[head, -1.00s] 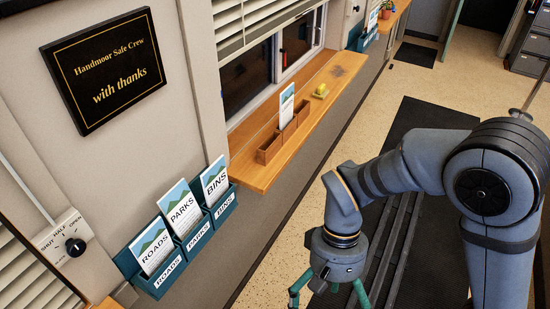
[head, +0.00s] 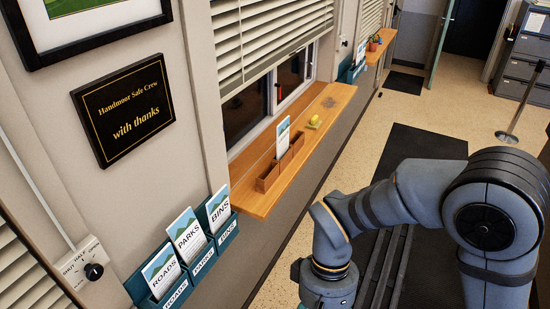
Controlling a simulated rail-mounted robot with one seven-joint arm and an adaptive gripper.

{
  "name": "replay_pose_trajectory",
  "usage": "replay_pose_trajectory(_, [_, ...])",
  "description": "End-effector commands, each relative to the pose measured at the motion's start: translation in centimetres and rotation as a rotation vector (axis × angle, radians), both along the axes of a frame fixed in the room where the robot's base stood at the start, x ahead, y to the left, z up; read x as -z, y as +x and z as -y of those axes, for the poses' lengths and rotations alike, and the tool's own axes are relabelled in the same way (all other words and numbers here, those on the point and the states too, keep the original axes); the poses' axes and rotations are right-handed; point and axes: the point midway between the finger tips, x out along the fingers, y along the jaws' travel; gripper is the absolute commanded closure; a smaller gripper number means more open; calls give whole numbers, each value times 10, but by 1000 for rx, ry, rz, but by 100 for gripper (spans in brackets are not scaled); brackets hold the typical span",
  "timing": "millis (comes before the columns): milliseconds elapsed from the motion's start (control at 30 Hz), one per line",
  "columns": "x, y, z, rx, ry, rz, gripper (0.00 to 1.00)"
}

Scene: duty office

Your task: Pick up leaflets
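A teal wall rack (head: 172,296) at the lower left has three labelled pockets. It holds ROADS leaflets (head: 161,272), PARKS leaflets (head: 187,235) and BINS leaflets (head: 218,208), all standing upright. Another leaflet (head: 283,138) stands in a small brown wooden holder (head: 268,181) on the wooden window sill (head: 262,203). My arm is at the right of the head view, with its wrist right of the rack and below the sill. My gripper is cut off below the bottom edge of the picture.
Farther along the wall are another teal rack (head: 357,66) and a shelf with a potted plant (head: 375,42). A dial (head: 93,271) is on the wall left of the rack. A post (head: 511,125) stands on the open floor.

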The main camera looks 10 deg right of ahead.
Motion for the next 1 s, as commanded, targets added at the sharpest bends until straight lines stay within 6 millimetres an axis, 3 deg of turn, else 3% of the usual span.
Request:
replay_pose_trajectory(733, [0, 0, 0, 0, 0, 0, 65])
replay_pose_trajectory(1000, [0, 0, 0, 1, 0, 0, 66])
